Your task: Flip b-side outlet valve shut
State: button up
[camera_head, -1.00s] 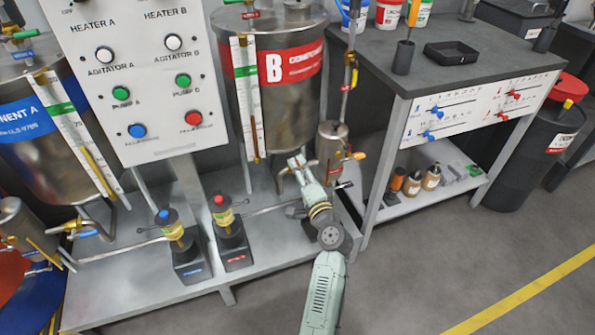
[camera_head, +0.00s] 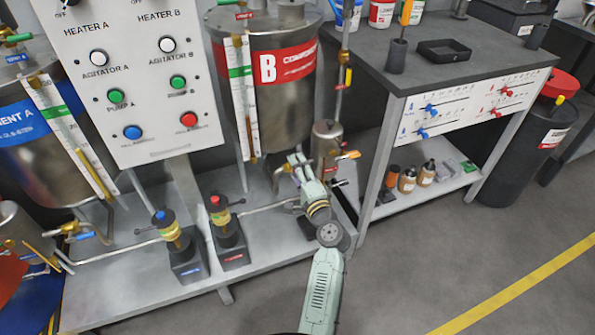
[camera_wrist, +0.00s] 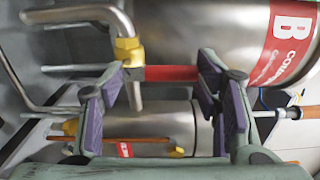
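The b-side tank (camera_head: 292,108) is the steel tank with a red "B" label; it also shows in the wrist view (camera_wrist: 195,30). Below it, a red valve handle (camera_wrist: 172,73) runs sideways from a brass fitting (camera_wrist: 128,50) in the wrist view. My gripper (camera_wrist: 163,80) is open, its purple-padded fingers apart on either side of the handle's length. The right finger overlaps the handle's far end in the picture; I cannot tell whether it touches. In the head view my gripper (camera_head: 295,158) is low under the tank, and the handle is not clear there.
A small steel cylinder (camera_head: 327,137) with brass fittings stands close right of my gripper. Pipes run to two pumps (camera_head: 228,232) at the left. A control panel (camera_head: 135,80) stands behind them. A workbench (camera_head: 440,60) is at the right, with open floor in front.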

jog(key=o, duration=0.4)
jog(key=shift+s+d, duration=0.1)
jog(key=v, duration=1.1)
jog(key=shift+s+d, duration=0.1)
jog(key=shift+s, duration=0.25)
